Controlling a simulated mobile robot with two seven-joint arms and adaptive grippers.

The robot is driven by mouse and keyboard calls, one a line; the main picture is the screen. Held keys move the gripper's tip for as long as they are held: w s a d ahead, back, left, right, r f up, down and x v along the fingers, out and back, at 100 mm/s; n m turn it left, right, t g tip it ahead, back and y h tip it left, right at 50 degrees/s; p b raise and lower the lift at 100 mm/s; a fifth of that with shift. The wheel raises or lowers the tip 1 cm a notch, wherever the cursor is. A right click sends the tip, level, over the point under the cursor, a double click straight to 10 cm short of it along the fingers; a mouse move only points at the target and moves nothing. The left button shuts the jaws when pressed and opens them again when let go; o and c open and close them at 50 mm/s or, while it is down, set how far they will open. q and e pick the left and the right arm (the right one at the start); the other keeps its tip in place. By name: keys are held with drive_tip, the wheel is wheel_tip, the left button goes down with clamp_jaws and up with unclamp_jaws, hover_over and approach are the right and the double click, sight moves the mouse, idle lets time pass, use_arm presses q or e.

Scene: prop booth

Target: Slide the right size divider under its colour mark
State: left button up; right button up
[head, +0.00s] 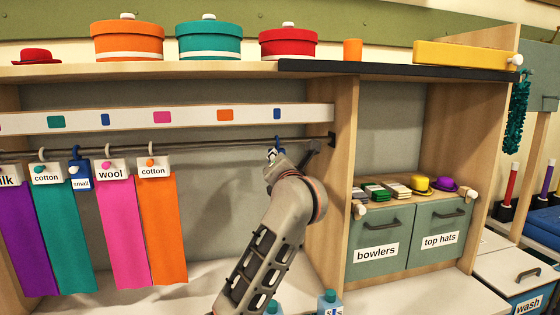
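A blue divider marked "small" (80,178) hangs on the rail (215,142) between the teal cotton cloth (62,235) and the pink wool cloth (122,230). A strip (190,116) above the rail bears colour marks: teal (56,122), blue (105,120), pink (162,117), orange (225,115) and a second blue mark (277,113). My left gripper (273,155) is at the rail just below the right-hand blue mark. My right gripper is out of view.
A purple cloth (20,235) and an orange cotton cloth (160,230) also hang on the rail. A wooden upright (333,200) closes the bay at the right. Bottles (329,303) stand on the shelf below. Rail between the orange cloth and my gripper is free.

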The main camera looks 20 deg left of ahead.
use_arm(q)
drive_tip(key=v, duration=0.9)
drive_tip(key=shift+s, duration=0.2)
